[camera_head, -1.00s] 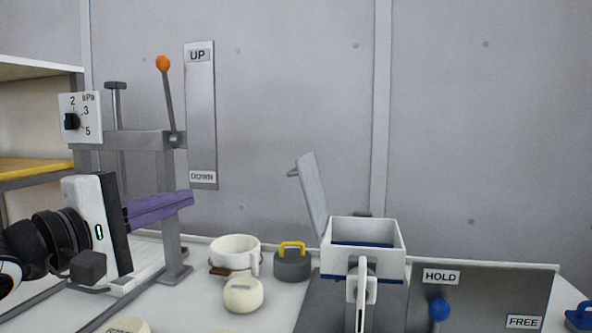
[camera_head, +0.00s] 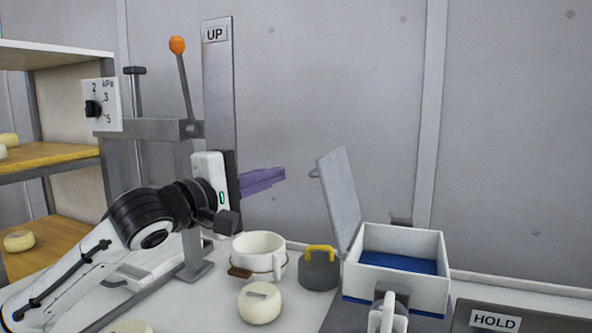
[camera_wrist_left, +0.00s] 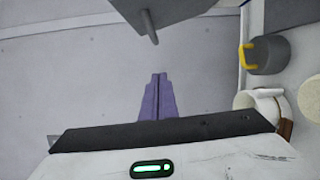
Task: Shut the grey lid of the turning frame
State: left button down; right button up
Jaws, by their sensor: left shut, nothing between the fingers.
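The grey lid (camera_head: 339,199) stands open, tilted up at the left edge of the turning frame's white box (camera_head: 401,278). The box has a blue inside and a white handle at its front. My left gripper (camera_head: 284,174) has purple fingers, shut and empty, pointing right toward the lid from its left, with a gap between. In the left wrist view the shut fingers (camera_wrist_left: 158,78) point up the picture, and the grey lid (camera_wrist_left: 175,10) with its small peg shows at the top, apart from them. My right gripper is not in view.
A white pot (camera_head: 258,254), a grey weight with a yellow handle (camera_head: 319,270) and a pale cheese (camera_head: 259,304) stand below my left gripper. A press with an orange-knobbed lever (camera_head: 177,45) stands behind my arm. A HOLD plate (camera_head: 494,319) is at the lower right.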

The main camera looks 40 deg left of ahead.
pick_arm(q)
jog(key=shift+w+d+r+p, duration=0.1)
jog(key=shift+w+d+p, duration=0.45)
jog(key=shift+d, duration=0.45)
jog(key=shift+w+d+r+p, duration=0.1)
jog(key=shift+w+d+p, duration=0.2)
jog(key=shift+w+d, duration=0.55)
jog(key=shift+s+d, duration=0.15)
jog(key=shift+s, duration=0.05)
